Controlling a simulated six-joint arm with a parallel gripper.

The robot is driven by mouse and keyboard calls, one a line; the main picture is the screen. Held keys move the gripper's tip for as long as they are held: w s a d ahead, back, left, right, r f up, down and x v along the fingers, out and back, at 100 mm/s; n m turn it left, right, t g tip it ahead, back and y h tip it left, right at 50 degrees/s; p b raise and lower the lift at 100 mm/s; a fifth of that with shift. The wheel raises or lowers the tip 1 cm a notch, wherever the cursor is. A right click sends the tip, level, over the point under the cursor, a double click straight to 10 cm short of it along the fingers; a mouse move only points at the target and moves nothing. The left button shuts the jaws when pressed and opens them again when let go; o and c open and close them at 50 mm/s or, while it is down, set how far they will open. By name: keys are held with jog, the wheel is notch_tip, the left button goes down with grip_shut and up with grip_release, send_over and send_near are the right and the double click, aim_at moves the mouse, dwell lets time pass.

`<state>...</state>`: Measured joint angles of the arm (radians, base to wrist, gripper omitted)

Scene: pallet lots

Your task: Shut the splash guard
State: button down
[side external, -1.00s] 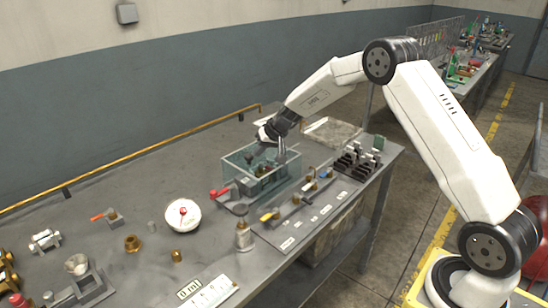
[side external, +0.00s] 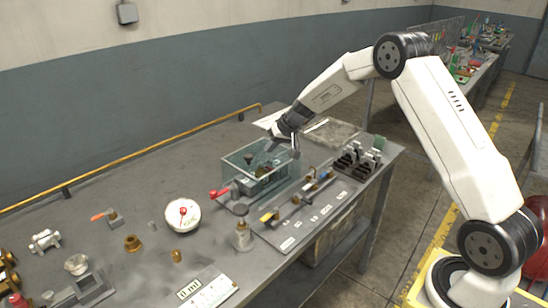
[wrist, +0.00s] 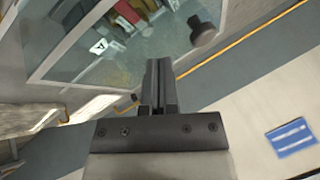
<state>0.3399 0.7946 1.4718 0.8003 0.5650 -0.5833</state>
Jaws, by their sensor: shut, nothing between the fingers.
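The splash guard (side external: 236,164) is a clear, greenish box on the bench in the side view, around a dark device with brown parts. My gripper (side external: 295,150) is at the box's far right corner, fingers pointing down. In the wrist view a clear pane with a pale frame (wrist: 62,68) fills the upper left, with red and yellow things seen through it. A dark round knob (wrist: 204,32) stands near the pane's right side. My gripper fingers (wrist: 159,68) are together and empty, left of and below the knob. I cannot tell whether they touch the pane.
A red-handled lever (side external: 219,193) sits at the box's near left. A yellow pipe (side external: 130,157) runs along the back edge.

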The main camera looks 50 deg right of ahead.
jog(key=v, duration=1)
jog(key=s+a+f+n+g+h, duration=0.1)
jog(key=s+a+f, duration=0.1)
jog(key=s+a, duration=0.3)
jog(key=s+a+f+n+g+h, duration=0.1)
jog(key=s+a, duration=0.4)
jog(key=s, duration=0.7)
jog(key=s+a+f+n+g, duration=0.1)
jog(key=s+a+f+n, duration=0.1)
jog(key=s+a, duration=0.4)
jog(key=s+f, duration=0.1)
jog(key=s, duration=0.1)
jog(key=shift+s+f+g+h, duration=0.3)
jog(key=shift+s+f+h, duration=0.05)
jog(key=shift+h, duration=0.05)
